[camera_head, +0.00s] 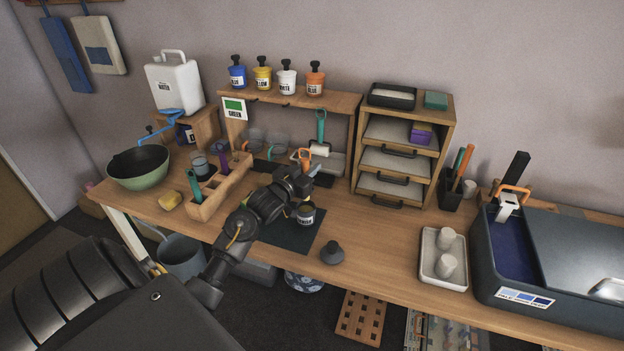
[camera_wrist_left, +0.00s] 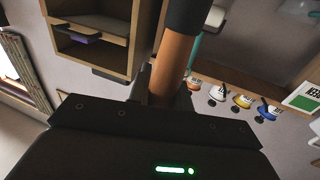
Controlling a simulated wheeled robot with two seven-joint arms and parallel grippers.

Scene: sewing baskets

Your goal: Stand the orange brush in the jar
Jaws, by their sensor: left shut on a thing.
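My left gripper (camera_head: 301,173) is over the middle of the workbench, just above the back of the dark mat. It is shut on the orange brush; the orange shaft (camera_wrist_left: 174,62) rises from between the fingers in the left wrist view, with a dark section at its upper end. In the head view the gripper mostly hides the brush. A small dark jar (camera_head: 306,214) with a pale label stands upright on the mat, just below and in front of the gripper. A black knobbed lid (camera_head: 332,253) lies apart from it on the bench. My right gripper is not in view.
A drawer unit (camera_head: 404,150) stands behind right, beside a black holder (camera_head: 451,196) with several tools. A wooden rack (camera_head: 213,199) is left of the mat (camera_head: 284,237). Lidded jars line the shelf (camera_head: 330,101). A pale tray (camera_head: 430,268) with two white pieces stands right.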

